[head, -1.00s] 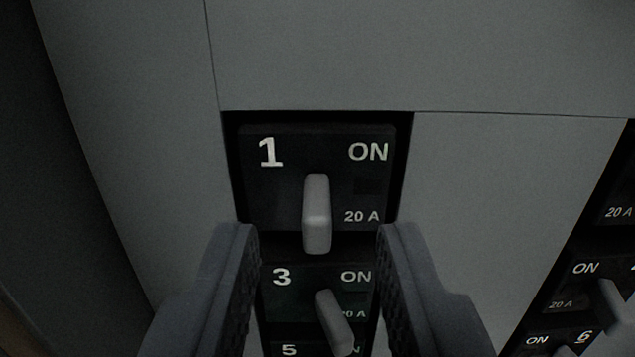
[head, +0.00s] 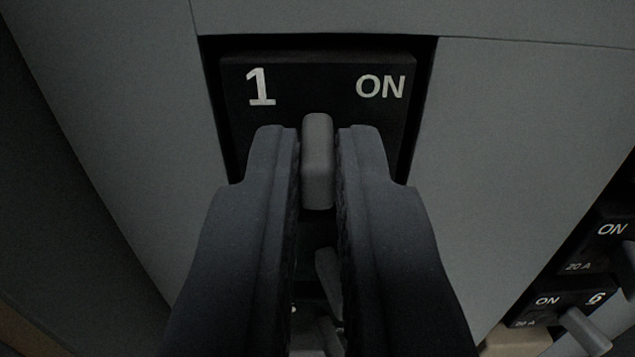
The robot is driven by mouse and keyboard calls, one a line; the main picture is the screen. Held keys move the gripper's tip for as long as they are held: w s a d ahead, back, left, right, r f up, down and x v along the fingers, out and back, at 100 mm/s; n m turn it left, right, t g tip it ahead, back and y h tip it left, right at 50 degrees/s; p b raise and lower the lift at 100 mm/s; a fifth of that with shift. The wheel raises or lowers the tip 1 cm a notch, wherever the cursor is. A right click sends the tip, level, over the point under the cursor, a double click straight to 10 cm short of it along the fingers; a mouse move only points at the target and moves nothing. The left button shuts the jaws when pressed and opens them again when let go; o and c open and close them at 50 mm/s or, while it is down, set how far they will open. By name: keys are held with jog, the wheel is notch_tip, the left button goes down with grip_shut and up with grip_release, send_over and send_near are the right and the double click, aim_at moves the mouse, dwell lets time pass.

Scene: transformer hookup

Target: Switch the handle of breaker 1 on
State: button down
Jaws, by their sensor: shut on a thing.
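Breaker 1 (head: 318,80) is a black block with a white "1" at its upper left and "ON" at its upper right, set in a recess of the grey panel. Its grey handle (head: 318,150) stands out at the middle, upright in the picture. My gripper (head: 318,160) is shut on this handle, one dark finger on each side. The fingers hide the lower part of the breaker, including its rating label.
Below, between my fingers, the handle of a lower breaker (head: 328,275) partly shows. At the lower right are more breakers, one marked 6 (head: 560,303), with handles sticking out. Flat grey panel (head: 520,110) lies on both sides and above.

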jog(key=shift+d+n+y+b, duration=0.15)
jog(key=shift+n+y+b, duration=0.25)
jog(key=shift+b, duration=0.55)
jog(key=shift+d+n+y+b, duration=0.2)
jog(key=shift+n+y+b, duration=0.2)
jog(key=shift+y+b, duration=0.65)
jog(key=shift+w+d+r+n+y, duration=0.15)
jog(key=shift+d+n+y, duration=0.1)
jog(key=shift+n+y, duration=0.3)
jog(key=shift+d+r+n+g+y+p, duration=0.25)
jog(key=shift+n+g+y+p, duration=0.15)
jog(key=shift+y+p, duration=0.3)
jog(key=shift+f+p, duration=0.1)
jog(key=shift+p, duration=0.35)
jog(key=shift+d+f+n+y+p, duration=0.1)
jog(key=shift+f+n+y+p, duration=0.25)
jog(key=shift+y, duration=0.15)
jog(key=c, duration=1.5)
grip_release()
